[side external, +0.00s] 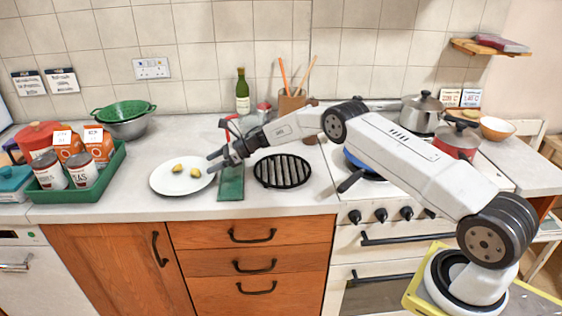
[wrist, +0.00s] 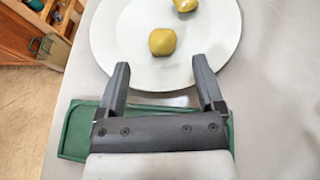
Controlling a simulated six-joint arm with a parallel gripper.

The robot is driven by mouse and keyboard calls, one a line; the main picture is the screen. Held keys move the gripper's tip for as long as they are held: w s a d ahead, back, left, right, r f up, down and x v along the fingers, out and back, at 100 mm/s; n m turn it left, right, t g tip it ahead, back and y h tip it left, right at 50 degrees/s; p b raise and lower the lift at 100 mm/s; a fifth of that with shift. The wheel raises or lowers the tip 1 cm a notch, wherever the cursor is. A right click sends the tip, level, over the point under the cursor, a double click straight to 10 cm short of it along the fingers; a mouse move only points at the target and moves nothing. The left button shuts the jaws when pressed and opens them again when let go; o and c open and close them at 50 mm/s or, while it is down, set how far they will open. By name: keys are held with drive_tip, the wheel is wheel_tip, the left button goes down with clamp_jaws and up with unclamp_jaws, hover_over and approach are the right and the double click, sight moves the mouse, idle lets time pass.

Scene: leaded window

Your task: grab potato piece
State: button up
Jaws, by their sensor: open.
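Two small yellow-brown potato pieces lie apart on a white plate (side external: 165,184). One potato piece (side external: 195,173) is on the plate's right side, nearer my gripper; the other potato piece (side external: 177,168) is further left. In the wrist view the nearer potato piece (wrist: 162,42) lies ahead of the fingers, roughly centred between them, and the further potato piece (wrist: 185,5) is cut by the top edge. My gripper (side external: 212,162) is open and empty at the plate's right edge. Its fingertips (wrist: 162,68) show over the near rim of the plate (wrist: 110,45) in the wrist view.
A green tray (side external: 118,163) with cans and cartons stands left of the plate. A green bottle (side external: 242,92) stands at the back. The counter in front of the plate is clear.

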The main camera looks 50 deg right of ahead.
sight(198, 169)
drive_tip(key=shift+x, duration=2.6)
drive_tip(key=shift+d+r, duration=0.1)
clamp_jaws()
